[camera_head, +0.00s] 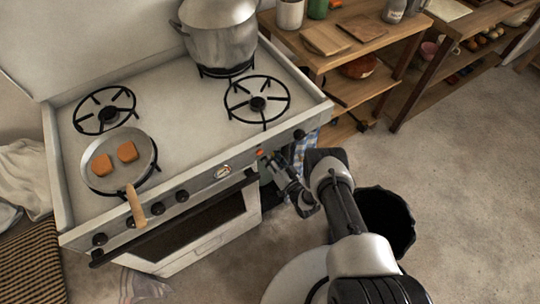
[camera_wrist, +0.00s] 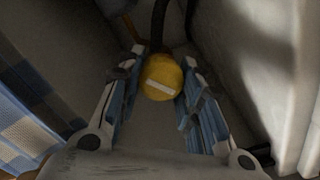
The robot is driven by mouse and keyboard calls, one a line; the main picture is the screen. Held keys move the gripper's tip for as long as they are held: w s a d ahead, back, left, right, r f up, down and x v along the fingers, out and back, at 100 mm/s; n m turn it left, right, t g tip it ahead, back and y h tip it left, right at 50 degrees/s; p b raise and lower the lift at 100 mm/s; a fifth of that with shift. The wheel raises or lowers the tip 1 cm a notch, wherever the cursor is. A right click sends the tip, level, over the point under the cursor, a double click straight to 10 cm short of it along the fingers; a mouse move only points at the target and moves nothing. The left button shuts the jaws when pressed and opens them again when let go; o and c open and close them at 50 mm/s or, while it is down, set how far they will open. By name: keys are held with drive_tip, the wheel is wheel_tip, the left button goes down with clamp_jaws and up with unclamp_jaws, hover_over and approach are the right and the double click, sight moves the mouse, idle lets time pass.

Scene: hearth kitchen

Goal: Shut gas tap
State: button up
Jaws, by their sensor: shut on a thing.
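The gas tap (camera_wrist: 162,78) shows in the wrist view as a round yellow knob with a pale bar across its face, the bar slightly tilted from level. My gripper (camera_wrist: 158,94) has a finger on each side of the knob and is shut on it. A dark hose (camera_wrist: 159,22) runs up behind the knob. In the head view my gripper (camera_head: 283,178) reaches down beside the right front corner of the stove (camera_head: 180,140). I cannot make out the tap there.
A pan (camera_head: 103,178) with two orange-brown pieces sits on the front left burner, its handle over the front edge. A large pot (camera_head: 220,45) stands at the back right. A wooden shelf unit (camera_head: 345,50) and a black bin (camera_head: 388,220) are close to my arm. Blue checked cloth (camera_wrist: 28,125) hangs at left.

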drive_tip(key=m, duration=0.3)
drive_tip(key=shift+m, duration=0.4)
drive_tip(key=shift+f+m, duration=0.15)
drive_tip(key=shift+m, duration=1.65)
drive_tip(key=o, duration=1.1)
drive_tip(key=shift+d, duration=0.15)
drive_tip(key=v, duration=1.2)
